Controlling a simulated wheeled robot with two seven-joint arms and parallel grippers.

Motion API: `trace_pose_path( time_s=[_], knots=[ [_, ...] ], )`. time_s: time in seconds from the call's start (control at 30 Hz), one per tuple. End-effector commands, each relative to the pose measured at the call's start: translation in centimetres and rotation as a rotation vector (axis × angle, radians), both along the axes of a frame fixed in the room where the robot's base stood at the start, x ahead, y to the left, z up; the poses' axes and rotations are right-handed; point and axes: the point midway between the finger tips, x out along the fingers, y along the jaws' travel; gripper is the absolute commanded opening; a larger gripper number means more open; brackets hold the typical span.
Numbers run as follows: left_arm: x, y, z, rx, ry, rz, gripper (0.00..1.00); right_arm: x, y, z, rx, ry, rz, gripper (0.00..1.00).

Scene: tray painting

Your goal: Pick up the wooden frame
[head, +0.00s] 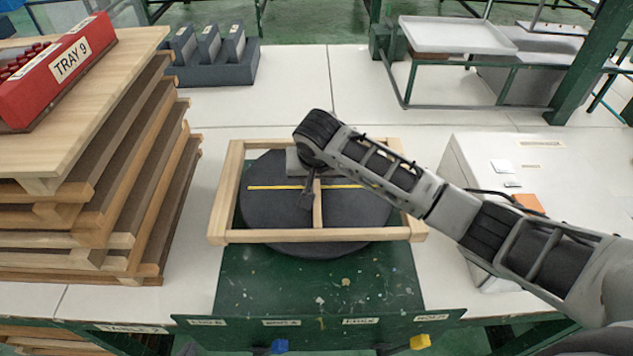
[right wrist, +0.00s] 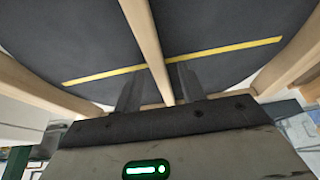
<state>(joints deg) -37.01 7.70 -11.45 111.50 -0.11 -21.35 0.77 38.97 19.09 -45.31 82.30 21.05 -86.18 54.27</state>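The wooden frame (head: 300,236) is a light rectangle with one middle bar, lying over a round dark turntable (head: 268,215). Its middle bar also shows in the right wrist view (right wrist: 150,45). My right arm reaches in from the right in the head view, and my right gripper (head: 309,197) points down at the middle bar. In the right wrist view the two fingers of the gripper (right wrist: 160,88) stand on either side of the bar, with small gaps showing. The arm hides part of the frame's back and right side. My left gripper is not in view.
A stack of wooden trays (head: 100,215) stands close on the left, with a red box (head: 60,68) marked TRAY 9 on top. A white box (head: 505,165) is at the right. A dark rack (head: 215,70) and white tray (head: 455,38) are behind. The white table between is clear.

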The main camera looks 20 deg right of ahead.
Motion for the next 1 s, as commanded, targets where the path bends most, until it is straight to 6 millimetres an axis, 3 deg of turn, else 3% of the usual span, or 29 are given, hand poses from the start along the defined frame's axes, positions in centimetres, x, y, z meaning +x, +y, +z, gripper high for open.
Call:
trace_pose_path(
  time_s=[0.27,0.4,0.77,1.0],
  knots=[
    [-0.1,0.1,-0.2,0.003,0.005,0.000,0.00,0.1,0.0,-0.3,0.000,-0.001,0.001,0.40],
    [-0.1,0.1,-0.3,0.003,0.006,0.000,0.00,0.1,0.0,-0.3,0.000,-0.001,0.001,0.01],
    [-0.3,0.1,-0.4,0.004,0.010,0.001,0.00,0.3,0.1,0.1,0.002,-0.006,0.002,0.00],
    [-0.3,0.2,-0.4,0.005,0.012,0.002,0.00,0.5,1.1,3.5,0.003,-0.009,0.021,0.00]
  ],
)
